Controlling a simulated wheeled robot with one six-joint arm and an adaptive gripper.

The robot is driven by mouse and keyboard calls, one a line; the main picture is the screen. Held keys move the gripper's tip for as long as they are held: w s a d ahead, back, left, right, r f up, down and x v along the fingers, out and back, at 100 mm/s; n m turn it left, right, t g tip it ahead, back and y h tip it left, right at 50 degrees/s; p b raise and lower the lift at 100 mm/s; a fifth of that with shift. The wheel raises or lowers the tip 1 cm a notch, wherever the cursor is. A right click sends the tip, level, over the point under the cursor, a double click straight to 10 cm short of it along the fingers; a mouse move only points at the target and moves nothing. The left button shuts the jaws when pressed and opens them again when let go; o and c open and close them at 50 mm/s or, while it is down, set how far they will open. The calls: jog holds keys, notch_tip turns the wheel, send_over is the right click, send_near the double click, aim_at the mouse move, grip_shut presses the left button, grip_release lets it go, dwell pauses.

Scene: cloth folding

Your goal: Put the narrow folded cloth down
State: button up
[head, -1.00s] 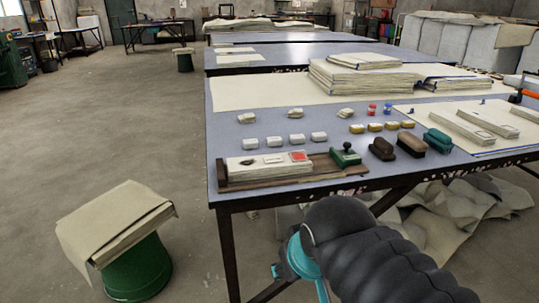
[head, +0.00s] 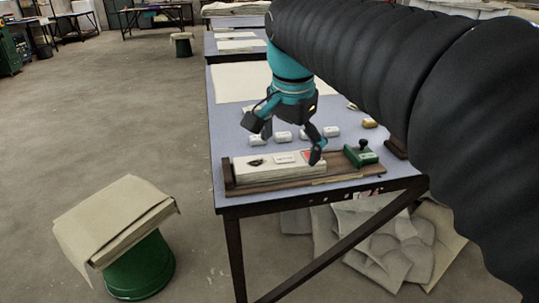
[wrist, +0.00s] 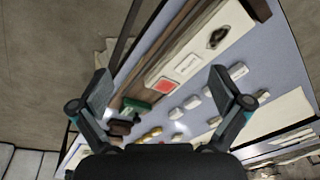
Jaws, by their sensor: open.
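A narrow folded cloth (head: 262,176) lies flat on a wooden board (head: 338,174) at the table's near left edge. Its top bears a dark mark, a white label and a red patch; it also shows in the wrist view (wrist: 197,52). My gripper (head: 290,146) hangs above the cloth, fingers spread, with nothing between them. In the head view one finger overlaps the cloth's red end; I cannot tell whether it touches. In the wrist view my gripper (wrist: 162,80) is also open and empty, with the cloth beyond the fingers.
A green stamp (head: 361,154) stands at the board's right end. Several white blocks (head: 283,136) sit just behind. A green bin (head: 140,268) with a wide folded cloth (head: 115,220) on top stands at the left. Crumpled cloth (head: 385,240) lies under the table (head: 222,125).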

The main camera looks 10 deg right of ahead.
jog(key=w+a+r+m+g, duration=0.1)
jog(key=w+r+m, duration=0.1)
jog(key=w+m, duration=0.25)
jog(key=w+r+m+g, duration=0.1)
jog(key=w+r+m, duration=0.2)
jog(key=w, duration=0.2)
jog(key=b, duration=0.1)
send_over(279, 160)
jog(key=a, duration=0.1)
jog(key=shift+h, duration=0.3)
notch_tip(279, 160, down, 8)
jog(key=shift+f, duration=0.1)
jog(key=shift+d+f+b, duration=0.15)
jog(key=shift+f+b, duration=0.05)
jog(key=shift+f, duration=0.75)
jog(key=shift+d+f+b, duration=0.15)
jog(key=shift+d+f, duration=0.05)
jog(key=shift+f, duration=0.7)
jog(key=shift+d+f+b, duration=0.15)
jog(key=shift+f+b, duration=0.05)
jog(key=shift+f, duration=0.75)
jog(key=c, duration=1.4)
